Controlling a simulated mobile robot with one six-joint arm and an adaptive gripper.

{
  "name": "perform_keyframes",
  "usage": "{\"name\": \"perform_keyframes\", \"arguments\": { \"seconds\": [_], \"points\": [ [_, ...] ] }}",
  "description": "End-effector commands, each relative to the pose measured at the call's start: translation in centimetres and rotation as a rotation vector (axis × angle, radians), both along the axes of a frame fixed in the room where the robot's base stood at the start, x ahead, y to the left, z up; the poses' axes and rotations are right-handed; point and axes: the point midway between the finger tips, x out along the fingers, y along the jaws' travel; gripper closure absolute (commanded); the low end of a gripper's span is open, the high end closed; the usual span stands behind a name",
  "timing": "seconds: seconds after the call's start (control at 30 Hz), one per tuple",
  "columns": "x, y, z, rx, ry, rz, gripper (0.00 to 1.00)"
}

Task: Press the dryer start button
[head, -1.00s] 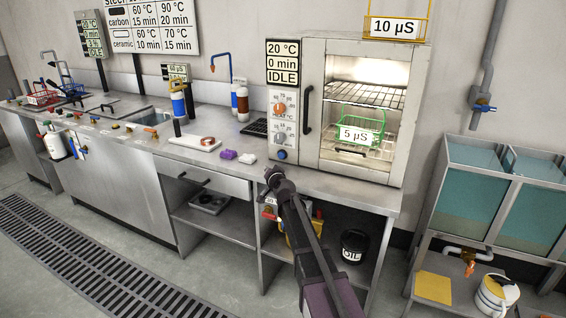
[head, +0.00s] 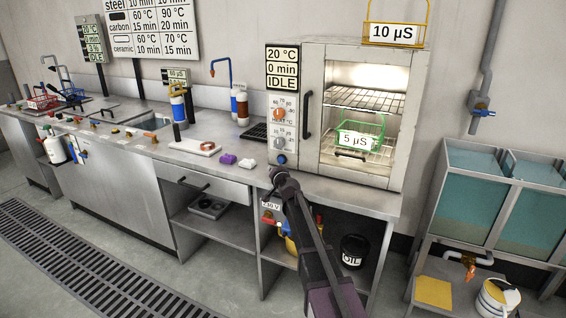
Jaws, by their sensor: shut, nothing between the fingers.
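The dryer (head: 313,61) is a grey metal cabinet on the right end of the bench, with a lit chamber behind its front. Its display (head: 282,67) reads 20 °C, 0 min, IDLE. Below are an orange dial (head: 280,114), a grey dial (head: 280,143) and a round blue button (head: 281,159) low on the panel. A green basket (head: 361,132) labelled 5 µS sits on a rack inside. My gripper (head: 275,172) is shut and empty, just below the blue button in the picture. I cannot tell the depth gap between them.
A purple block (head: 228,159) and a white block (head: 247,163) lie on the bench left of my gripper. A white board (head: 195,147) lies further left. A yellow basket (head: 394,33) stands on the dryer. A drawer (head: 203,184) and open shelves are below.

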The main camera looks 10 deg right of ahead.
Motion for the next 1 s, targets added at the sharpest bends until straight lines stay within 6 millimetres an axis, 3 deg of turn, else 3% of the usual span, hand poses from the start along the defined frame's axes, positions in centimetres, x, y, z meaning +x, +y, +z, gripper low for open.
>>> {"name": "perform_keyframes", "arguments": {
  "seconds": [0.4, 1.0],
  "points": [
    [3.3, -2.3, 0.0, -0.001, 0.000, 0.000, 1.00],
    [3.8, -2.7, 0.0, 0.000, -0.001, 0.001, 1.00]
  ]
}}
